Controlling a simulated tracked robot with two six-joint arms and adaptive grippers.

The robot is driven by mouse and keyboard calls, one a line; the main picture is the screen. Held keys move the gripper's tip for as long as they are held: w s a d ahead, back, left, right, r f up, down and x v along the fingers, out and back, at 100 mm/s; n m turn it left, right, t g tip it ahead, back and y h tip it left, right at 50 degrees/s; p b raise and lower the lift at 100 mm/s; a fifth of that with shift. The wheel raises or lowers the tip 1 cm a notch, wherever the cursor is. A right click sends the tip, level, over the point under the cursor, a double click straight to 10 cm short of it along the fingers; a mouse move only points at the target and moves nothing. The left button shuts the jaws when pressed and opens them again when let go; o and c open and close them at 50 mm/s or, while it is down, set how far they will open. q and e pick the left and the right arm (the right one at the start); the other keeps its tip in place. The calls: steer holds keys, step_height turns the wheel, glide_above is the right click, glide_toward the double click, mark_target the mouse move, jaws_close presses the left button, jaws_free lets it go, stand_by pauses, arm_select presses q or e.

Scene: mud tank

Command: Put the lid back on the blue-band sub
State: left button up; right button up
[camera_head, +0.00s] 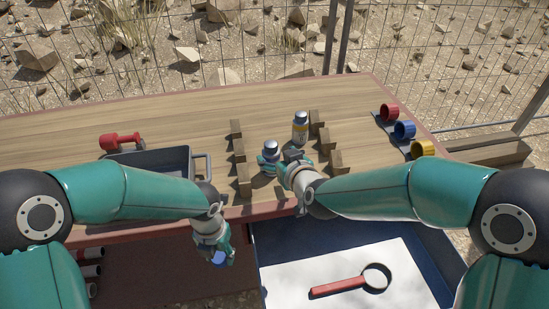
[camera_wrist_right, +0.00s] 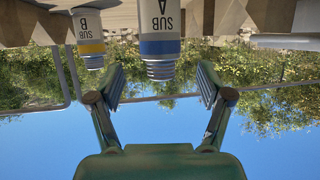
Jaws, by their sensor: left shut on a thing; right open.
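The blue-band sub (camera_wrist_right: 160,47), marked SUB A, stands on the bench with its grey threaded end bare. In the head view the blue-band sub (camera_head: 271,147) is partly hidden by my right gripper (camera_head: 281,158). My right gripper is open; in the right wrist view, which is upside down, its fingers (camera_wrist_right: 160,82) lie either side of the sub, and I cannot tell if they touch it. My left gripper (camera_head: 218,250) is shut on a small blue piece (camera_head: 219,259), apparently the lid, in front of the bench edge, well apart from the sub.
A yellow-band sub (camera_head: 300,128), SUB B, stands just behind. Wooden blocks (camera_head: 243,181) flank the subs. Red, blue (camera_head: 404,130) and yellow rings sit at the right. A grey tray (camera_head: 150,172) and red tool (camera_head: 121,140) are left. A magnifier (camera_head: 350,283) lies in the front bin.

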mark_target(274, 154)
steer(key=shift+w, duration=0.1)
steer(key=shift+p+x, duration=0.4)
steer(key=shift+x, duration=2.25)
steer(key=shift+f, duration=0.1)
jaws_close()
